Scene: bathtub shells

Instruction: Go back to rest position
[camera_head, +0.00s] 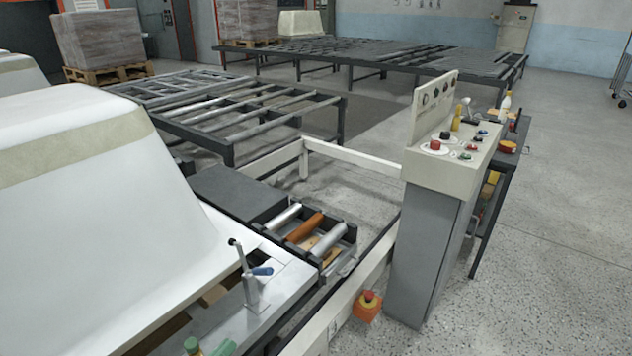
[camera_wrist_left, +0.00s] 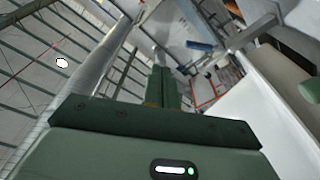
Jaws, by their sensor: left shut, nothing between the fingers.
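My left gripper (camera_wrist_left: 164,72) shows in the left wrist view, its two dark green fingers together with nothing between them. In the head view only small green parts of my left arm or gripper (camera_head: 208,348) show at the bottom edge, in front of the white bathtub shell's bench. The clamp with a blue handle (camera_head: 256,272) stands on the metal bench top; its blue handle also shows in the left wrist view (camera_wrist_left: 199,46), beyond the fingertips. The fingers appear apart from it. My right gripper is out of view.
A large white bathtub shell (camera_head: 95,215) fills the left. A control console (camera_head: 440,170) stands right of centre, with an orange and red box (camera_head: 367,305) at its foot. Roller tables (camera_head: 235,105) stand behind.

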